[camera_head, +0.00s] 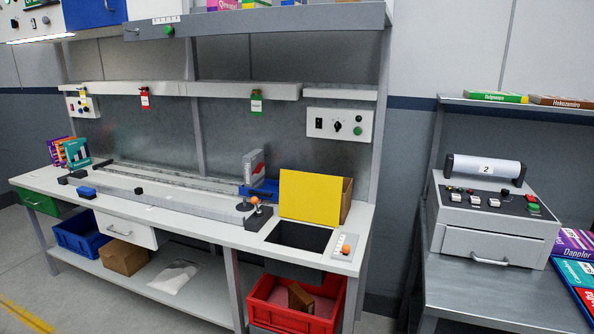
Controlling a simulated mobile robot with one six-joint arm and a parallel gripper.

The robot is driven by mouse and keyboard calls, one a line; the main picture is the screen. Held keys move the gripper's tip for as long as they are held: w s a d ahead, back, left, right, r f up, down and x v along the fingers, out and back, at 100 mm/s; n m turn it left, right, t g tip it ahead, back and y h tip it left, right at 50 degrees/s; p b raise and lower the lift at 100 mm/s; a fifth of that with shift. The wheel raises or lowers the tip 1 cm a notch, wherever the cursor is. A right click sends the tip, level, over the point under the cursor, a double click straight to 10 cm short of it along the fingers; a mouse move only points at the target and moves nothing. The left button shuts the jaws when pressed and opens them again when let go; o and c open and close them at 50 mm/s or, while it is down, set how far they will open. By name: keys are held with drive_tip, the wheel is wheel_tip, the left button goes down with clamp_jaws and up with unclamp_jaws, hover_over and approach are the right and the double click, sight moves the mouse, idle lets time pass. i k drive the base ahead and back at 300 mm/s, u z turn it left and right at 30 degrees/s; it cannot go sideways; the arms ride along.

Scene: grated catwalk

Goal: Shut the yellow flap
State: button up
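The yellow flap (309,197) stands open, raised almost upright at the back edge of a dark rectangular opening (299,237) in the right end of the white workbench. The opening's inside is dark and looks empty from here. A brown cardboard box (346,200) stands partly hidden behind the flap. My gripper is not in this view.
A black lever with an orange knob (256,206) stands left of the opening. A small switch plate with an orange button (345,248) lies to its right. A red bin (297,302) sits below. A metal side table (490,287) with a grey machine (492,220) stands at right.

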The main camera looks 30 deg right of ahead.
sight(307, 197)
drive_tip(key=z, duration=0.9)
drive_tip(key=k, duration=0.15)
drive_tip(key=u, duration=2.5)
drive_tip(key=k, duration=0.65)
drive_tip(key=z, duration=0.7)
drive_tip(key=k, duration=0.65)
drive_tip(key=z, duration=0.5)
drive_tip(key=i, duration=1.55)
drive_tip(key=u, duration=0.25)
